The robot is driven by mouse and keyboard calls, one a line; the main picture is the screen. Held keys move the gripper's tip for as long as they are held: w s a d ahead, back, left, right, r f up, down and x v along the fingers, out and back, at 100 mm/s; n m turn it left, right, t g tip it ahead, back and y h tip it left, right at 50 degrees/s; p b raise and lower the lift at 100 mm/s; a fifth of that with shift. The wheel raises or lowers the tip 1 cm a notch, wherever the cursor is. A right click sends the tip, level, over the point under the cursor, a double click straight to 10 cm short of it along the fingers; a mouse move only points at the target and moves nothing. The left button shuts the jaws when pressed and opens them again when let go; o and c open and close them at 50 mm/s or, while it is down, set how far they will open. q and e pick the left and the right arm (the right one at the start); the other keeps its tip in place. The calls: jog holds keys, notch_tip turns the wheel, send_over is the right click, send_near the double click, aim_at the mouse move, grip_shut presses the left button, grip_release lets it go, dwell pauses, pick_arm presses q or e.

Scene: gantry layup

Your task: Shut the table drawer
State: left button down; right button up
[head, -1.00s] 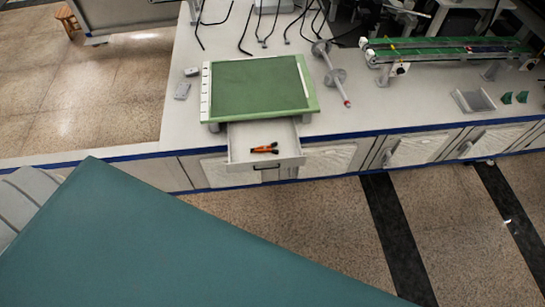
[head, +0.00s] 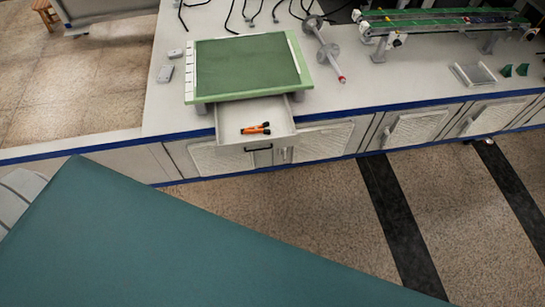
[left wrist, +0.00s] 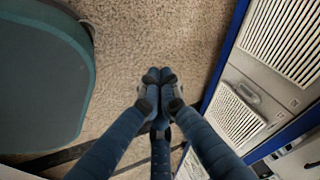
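The table drawer (head: 284,118) is pulled out from under the green-topped board on the bench in the head view. It is a white open box with a dark handle (head: 258,149) on its front. An orange and black tool (head: 256,129) lies inside it. My left gripper (left wrist: 159,76) shows in the left wrist view, with its dark blue fingers drawn together at the tips. Nothing is seen between them, and speckled floor lies beyond. Neither gripper shows in the head view, so I cannot tell their distance from the drawer there.
The green board (head: 245,65) sits on the white bench (head: 365,85). A rod with discs (head: 323,47) and a conveyor (head: 440,20) stand to the right. Louvred cabinet doors (head: 415,130) line the bench front. Speckled floor (head: 300,205) is clear before it.

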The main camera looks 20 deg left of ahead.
pick_arm(q)
jog(key=w+a+m+t+b, duration=0.1)
jog(key=w+m+t+b, duration=0.2)
jog(key=w+b, duration=0.55)
pick_arm(e)
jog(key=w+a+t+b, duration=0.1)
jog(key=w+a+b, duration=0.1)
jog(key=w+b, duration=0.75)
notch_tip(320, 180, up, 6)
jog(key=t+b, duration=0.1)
jog(key=b, duration=0.9)
pick_arm(q)
notch_tip(320, 180, up, 22)
jog(key=f+m+t+h+b, duration=0.15)
jog(key=m+t+h, duration=0.25)
jog(key=m+t, duration=0.65)
send_over(274, 146)
jog(key=s+d, duration=0.1)
jog(key=s, duration=0.2)
jog(key=shift+s+d+r+m+g, duration=0.1)
jog(key=shift+d+r+m+g, duration=0.1)
jog(key=shift+r+m+g, duration=0.35)
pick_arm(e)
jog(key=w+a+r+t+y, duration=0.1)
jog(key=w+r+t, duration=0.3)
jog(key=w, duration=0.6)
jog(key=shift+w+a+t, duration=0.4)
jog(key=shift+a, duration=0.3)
